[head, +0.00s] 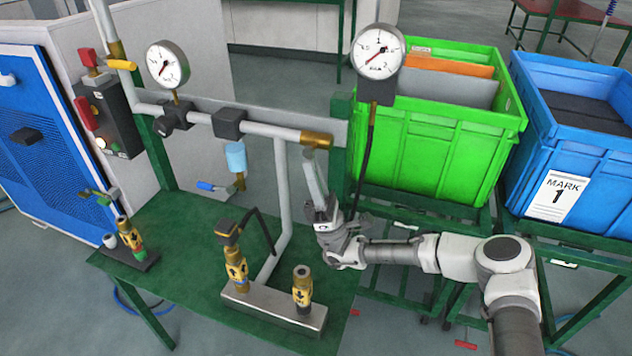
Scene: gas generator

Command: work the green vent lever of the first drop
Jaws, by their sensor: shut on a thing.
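My gripper (317,152) reaches up from the right to the brass fitting (317,138) at the right end of the horizontal grey pipe. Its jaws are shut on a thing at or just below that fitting. The jaws and hand hide what they hold, and I make out no green there. A lever with a green handle (110,194) shows at the far left, well away from my gripper, above a brass coupling (129,233). A lever with a blue handle (206,186) sits below the light blue cup (236,156) in the middle.
Two gauges (167,64) (378,51) stand above the pipe, with a black hose under the right one. Brass couplings (236,270) (302,289) stand on a metal block on the green bench (185,290). A green crate (440,150) and blue crate (590,165) stand behind my arm.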

